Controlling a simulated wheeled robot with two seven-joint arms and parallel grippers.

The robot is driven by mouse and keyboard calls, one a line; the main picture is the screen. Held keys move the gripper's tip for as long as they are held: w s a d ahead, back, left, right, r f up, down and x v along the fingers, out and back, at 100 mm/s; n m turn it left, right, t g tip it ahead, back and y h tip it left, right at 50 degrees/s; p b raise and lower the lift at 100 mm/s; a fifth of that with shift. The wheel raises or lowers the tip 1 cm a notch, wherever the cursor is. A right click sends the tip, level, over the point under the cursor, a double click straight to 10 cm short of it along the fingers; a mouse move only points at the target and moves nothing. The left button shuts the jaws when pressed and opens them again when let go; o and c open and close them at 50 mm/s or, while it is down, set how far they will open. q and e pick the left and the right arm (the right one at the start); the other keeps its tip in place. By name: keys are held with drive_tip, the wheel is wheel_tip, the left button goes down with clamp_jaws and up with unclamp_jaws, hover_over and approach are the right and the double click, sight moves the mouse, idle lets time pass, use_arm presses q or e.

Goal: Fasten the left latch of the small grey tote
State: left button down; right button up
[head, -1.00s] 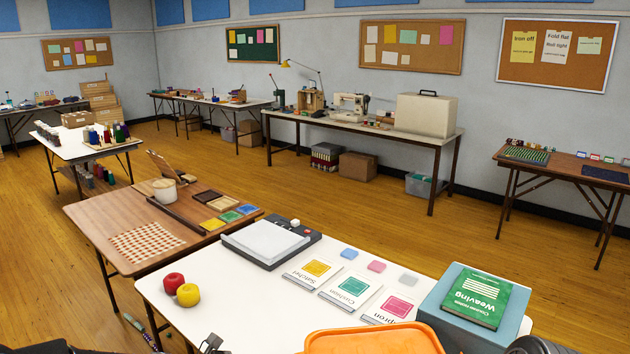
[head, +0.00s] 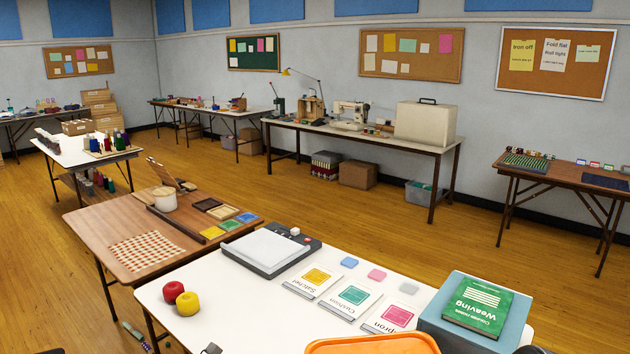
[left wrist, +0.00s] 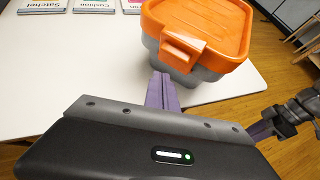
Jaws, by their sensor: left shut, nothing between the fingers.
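The small grey tote (left wrist: 205,87) with an orange lid (left wrist: 200,22) stands at the table edge in the left wrist view. The lid also shows at the bottom of the head view (head: 372,345). An orange latch (left wrist: 182,52) juts from the tote's near side; I cannot tell whether it is fastened. My left gripper (left wrist: 161,78) has its purple fingers together and empty, with the tips just below and left of the latch. Whether they touch the tote is unclear. A purple finger of my right gripper (left wrist: 261,130) shows at the right; its opening is unclear.
The white table (head: 215,325) carries a red ball (head: 173,291), a yellow ball (head: 188,303), a grey device (head: 270,250), pattern packets and a blue box (head: 430,322) under a green book (head: 478,305). Bare tabletop lies left of the tote.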

use_arm(q)
drive_tip(key=shift+d, duration=0.1)
idle(0.6)
drive_tip(key=shift+w+d, duration=0.1)
drive_tip(key=shift+d, duration=0.8)
drive_tip(key=shift+d+b, duration=0.15)
drive_tip(key=shift+b, duration=0.15)
drive_tip(key=shift+w+d+r, duration=0.1)
drive_tip(key=shift+d+r, duration=0.05)
drive_tip(key=shift+d, duration=0.65)
drive_tip(key=shift+a+r, duration=0.1)
drive_tip(key=a+r+p, duration=0.2)
drive_tip(key=a+p, duration=0.1)
drive_tip(key=a, duration=0.4)
drive_tip(key=shift+s+r+p, duration=0.35)
drive_tip(key=shift+r, duration=0.05)
